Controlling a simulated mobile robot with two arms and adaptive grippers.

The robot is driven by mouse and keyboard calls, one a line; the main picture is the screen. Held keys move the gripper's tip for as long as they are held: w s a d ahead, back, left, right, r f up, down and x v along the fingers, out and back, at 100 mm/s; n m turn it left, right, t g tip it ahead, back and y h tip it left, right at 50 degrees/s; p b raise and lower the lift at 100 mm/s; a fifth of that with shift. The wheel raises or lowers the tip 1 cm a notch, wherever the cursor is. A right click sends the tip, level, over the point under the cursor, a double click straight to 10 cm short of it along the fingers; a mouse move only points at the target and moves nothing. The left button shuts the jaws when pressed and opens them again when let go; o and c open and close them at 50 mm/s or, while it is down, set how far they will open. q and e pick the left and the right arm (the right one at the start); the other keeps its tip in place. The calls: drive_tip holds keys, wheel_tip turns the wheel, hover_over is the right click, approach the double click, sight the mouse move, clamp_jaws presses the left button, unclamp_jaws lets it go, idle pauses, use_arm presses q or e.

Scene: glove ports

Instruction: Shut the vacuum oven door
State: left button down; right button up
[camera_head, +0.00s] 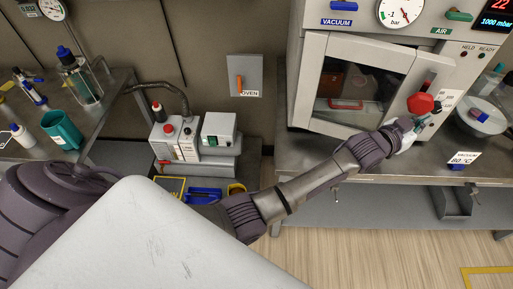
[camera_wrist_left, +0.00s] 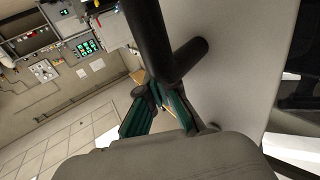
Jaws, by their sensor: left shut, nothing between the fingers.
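The vacuum oven (camera_head: 470,55) stands on a bench at the upper right of the head view. Its pale-framed door (camera_head: 313,85) has a dark window with a red-edged item visible behind it. The door looks slanted to the oven front; I cannot tell how wide any gap is. A red knob (camera_head: 420,103) is at the door's right side. My left gripper (camera_head: 425,121) is shut and empty, just below the knob; contact is unclear. In the left wrist view its teal fingers (camera_wrist_left: 162,112) show beside dark cylindrical parts. My right gripper is not in view.
A pump unit (camera_head: 175,140) sits lower left of the oven. A glassware table (camera_head: 110,90) is at the left.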

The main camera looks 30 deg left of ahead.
use_arm(q)
drive_tip(key=w+a+b, duration=0.2)
drive_tip(key=w+b, duration=0.1)
drive_tip(key=w, duration=0.2)
drive_tip(key=shift+w+a, duration=0.15)
drive_tip(key=shift+w, duration=0.25)
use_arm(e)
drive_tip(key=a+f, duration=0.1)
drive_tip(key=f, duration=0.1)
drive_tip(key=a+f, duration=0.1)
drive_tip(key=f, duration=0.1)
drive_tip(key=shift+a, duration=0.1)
use_arm(q)
drive_tip(key=shift+s, duration=0.1)
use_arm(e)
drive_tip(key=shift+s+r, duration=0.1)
